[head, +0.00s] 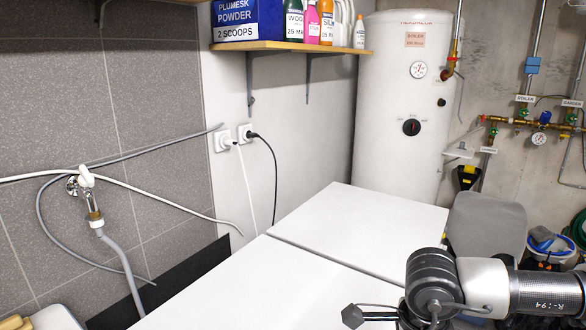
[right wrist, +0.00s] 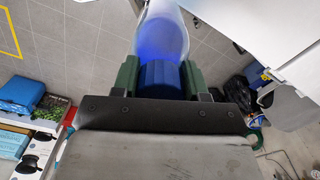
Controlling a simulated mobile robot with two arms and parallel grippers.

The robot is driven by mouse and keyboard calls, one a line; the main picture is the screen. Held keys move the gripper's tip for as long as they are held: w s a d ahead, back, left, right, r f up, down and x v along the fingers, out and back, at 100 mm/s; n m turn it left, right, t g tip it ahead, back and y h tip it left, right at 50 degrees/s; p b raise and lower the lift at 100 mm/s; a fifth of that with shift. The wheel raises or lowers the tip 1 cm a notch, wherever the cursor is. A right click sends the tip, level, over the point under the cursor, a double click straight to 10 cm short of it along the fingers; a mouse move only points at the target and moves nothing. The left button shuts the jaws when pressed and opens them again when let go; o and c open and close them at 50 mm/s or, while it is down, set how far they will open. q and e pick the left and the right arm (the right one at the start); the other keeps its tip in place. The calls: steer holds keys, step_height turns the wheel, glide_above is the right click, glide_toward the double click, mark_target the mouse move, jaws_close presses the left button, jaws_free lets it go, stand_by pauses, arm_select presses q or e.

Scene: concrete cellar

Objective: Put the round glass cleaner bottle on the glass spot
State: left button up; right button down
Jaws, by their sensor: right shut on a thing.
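In the right wrist view a rounded clear bottle (right wrist: 163,32) with blue inside and a ribbed blue part, probably its cap, is held by my right gripper (right wrist: 158,78). Its two green fingers are shut on the blue part, one on each side. The far end of the bottle is cut off by the top edge. I cannot read a label on it. In the head view my right arm comes in at the lower right, but the bottle and fingers do not show. My left gripper is in neither view. I cannot make out a marked glass spot.
A wooden shelf (head: 290,46) holds a blue powder box (head: 248,18) and several bottles; its top is cut off. Below are clear white tops (head: 365,225). A white boiler (head: 398,100) stands behind. A tap with hoses (head: 90,200) is on the left wall.

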steer(key=n, duration=0.5)
steer(key=shift+s+d+f, duration=0.1)
steer(key=shift+d+f, duration=0.05)
steer(key=shift+f, duration=0.15)
steer(key=n, duration=0.5)
steer(key=shift+d+f, duration=0.1)
steer(key=shift+f, duration=0.2)
steer(key=n, duration=0.5)
steer(key=shift+s+d+f, duration=0.1)
steer(key=shift+s+f, duration=0.05)
steer(key=shift+f, duration=0.15)
steer(key=n, duration=0.5)
steer(key=shift+d+f, duration=0.1)
steer(key=shift+f, duration=0.25)
